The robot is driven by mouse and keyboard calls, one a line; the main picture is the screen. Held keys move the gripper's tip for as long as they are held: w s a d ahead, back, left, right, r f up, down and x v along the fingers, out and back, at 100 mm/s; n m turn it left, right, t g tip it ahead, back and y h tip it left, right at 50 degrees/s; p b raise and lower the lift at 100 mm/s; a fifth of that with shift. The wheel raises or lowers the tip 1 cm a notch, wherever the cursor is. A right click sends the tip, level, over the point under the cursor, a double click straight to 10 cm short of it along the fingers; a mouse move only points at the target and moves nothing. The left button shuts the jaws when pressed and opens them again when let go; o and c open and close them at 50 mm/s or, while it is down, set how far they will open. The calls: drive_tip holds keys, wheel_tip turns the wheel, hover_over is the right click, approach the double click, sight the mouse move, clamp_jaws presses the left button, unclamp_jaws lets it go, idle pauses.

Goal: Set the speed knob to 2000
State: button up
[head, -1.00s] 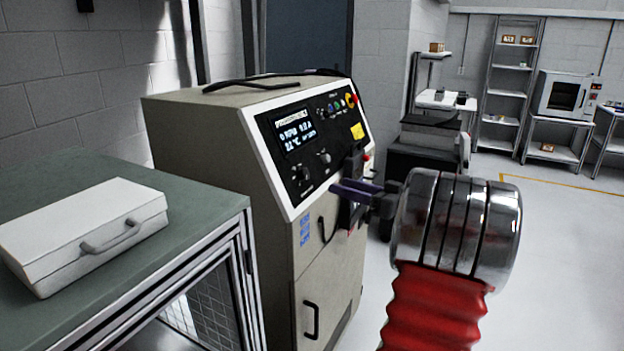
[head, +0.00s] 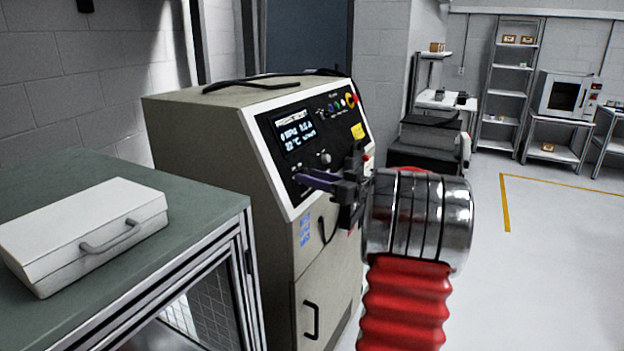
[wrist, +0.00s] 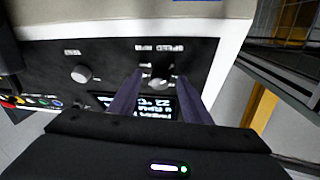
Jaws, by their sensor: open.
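The control panel (head: 330,172) on the beige cabinet carries a lit display (head: 293,135) that appears to read 0 RPM and 22 °C. Contact cannot be told. A second, lighter knob (wrist: 82,73) is to its left there; it also shows in the head view (head: 324,158).
A green-topped bench (head: 190,190) with a white case (head: 85,230) stands left of the cabinet (head: 215,150). Open floor lies to the right.

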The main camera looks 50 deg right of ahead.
drive_tip(key=shift+c, duration=0.5)
drive_tip(key=c, duration=0.9)
drive_tip(key=shift+a, duration=0.2)
drive_tip(key=shift+c, duration=0.2)
drive_tip(key=shift+d, duration=0.1)
drive_tip(key=shift+m, duration=0.4)
